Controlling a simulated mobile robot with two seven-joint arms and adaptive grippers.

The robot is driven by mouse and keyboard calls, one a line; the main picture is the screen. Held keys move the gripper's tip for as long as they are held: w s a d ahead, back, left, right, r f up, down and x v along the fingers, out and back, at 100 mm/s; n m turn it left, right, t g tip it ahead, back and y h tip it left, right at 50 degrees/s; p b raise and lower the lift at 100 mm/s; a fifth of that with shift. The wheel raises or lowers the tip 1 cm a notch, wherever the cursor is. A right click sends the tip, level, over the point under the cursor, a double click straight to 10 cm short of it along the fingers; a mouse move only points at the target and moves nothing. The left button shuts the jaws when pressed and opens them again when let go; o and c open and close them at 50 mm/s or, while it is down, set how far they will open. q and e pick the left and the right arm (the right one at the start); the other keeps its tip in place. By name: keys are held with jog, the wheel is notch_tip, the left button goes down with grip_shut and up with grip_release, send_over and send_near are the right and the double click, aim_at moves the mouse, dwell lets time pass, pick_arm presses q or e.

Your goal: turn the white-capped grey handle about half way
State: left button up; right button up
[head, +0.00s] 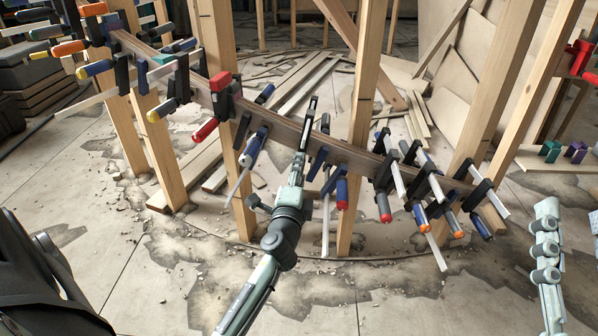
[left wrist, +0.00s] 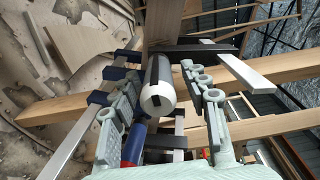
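The white-capped grey handle (left wrist: 158,95) is in the left wrist view, its round white end towards me, with dark stripes on its side. The two pale fingers of my left gripper (left wrist: 158,108) stand on either side of it, apart, with visible gaps to the handle. In the head view my left gripper (head: 302,150) reaches the sloping wooden stringer (head: 275,125) near its middle; I cannot make out the grey handle there. Pale jointed fingers of my right gripper (head: 571,225) show at the right edge, spread and empty, partly cut off by the frame.
Several clamps with coloured handles line the stringer. A blue handle with a red cap (head: 342,193) hangs right of my left gripper, and a red-handled clamp (head: 205,130) is to the left. Wooden posts (head: 366,90) stand close by. The floor is littered with debris.

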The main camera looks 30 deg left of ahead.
pick_arm(q)
jog(key=v, duration=0.7)
jog(key=shift+s, duration=0.25)
jog(key=shift+d, duration=0.15)
